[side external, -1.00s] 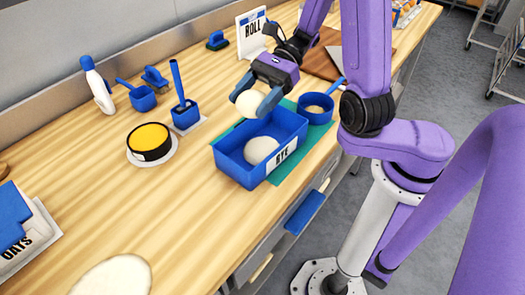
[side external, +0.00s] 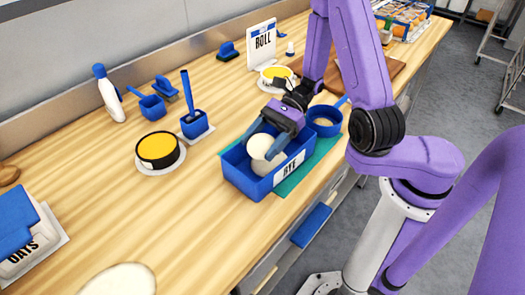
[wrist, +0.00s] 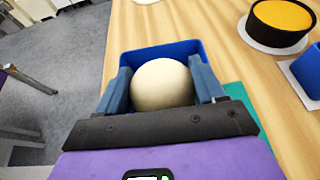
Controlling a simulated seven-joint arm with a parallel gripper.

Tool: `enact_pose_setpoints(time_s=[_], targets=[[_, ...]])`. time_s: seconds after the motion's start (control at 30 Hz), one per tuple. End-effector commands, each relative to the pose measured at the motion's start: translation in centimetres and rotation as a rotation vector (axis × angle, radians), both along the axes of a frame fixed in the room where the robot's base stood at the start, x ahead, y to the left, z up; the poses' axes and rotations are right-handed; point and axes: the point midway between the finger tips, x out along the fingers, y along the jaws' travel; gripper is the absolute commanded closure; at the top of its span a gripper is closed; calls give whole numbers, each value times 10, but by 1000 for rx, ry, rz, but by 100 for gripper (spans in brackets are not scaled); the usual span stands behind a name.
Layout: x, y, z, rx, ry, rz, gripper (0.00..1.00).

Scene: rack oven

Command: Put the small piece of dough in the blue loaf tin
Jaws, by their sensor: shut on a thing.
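The blue loaf tin (side external: 240,175), labelled RYE, stands on a green mat on the wooden bench. My gripper (side external: 262,143) is down at the tin's opening, fingers shut on a pale round piece of dough (side external: 259,145). The held dough is at about rim height, partly inside the opening. A second pale dough piece (side external: 268,168) shows in the tin just below it; I cannot tell whether they touch. In the wrist view the held dough (wrist: 162,85) sits between both fingers, with the tin's far wall (wrist: 160,48) behind it; it hides the tin's floor.
A blue round pan (side external: 324,120) stands close behind the tin. A black tin with yellow filling (side external: 158,150) and a blue pot with a brush (side external: 195,124) are to the left. A ROLL sign (side external: 262,45) stands further back.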

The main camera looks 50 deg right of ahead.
Motion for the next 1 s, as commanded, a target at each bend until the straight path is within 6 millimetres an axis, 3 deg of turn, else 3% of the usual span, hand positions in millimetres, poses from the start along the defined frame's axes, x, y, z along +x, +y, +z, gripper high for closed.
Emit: enact_pose_setpoints(time_s=[0.3,1.0], targets=[[0,0,-29,1,1,-2,67],[0,0,-41,1,2,0,67]])
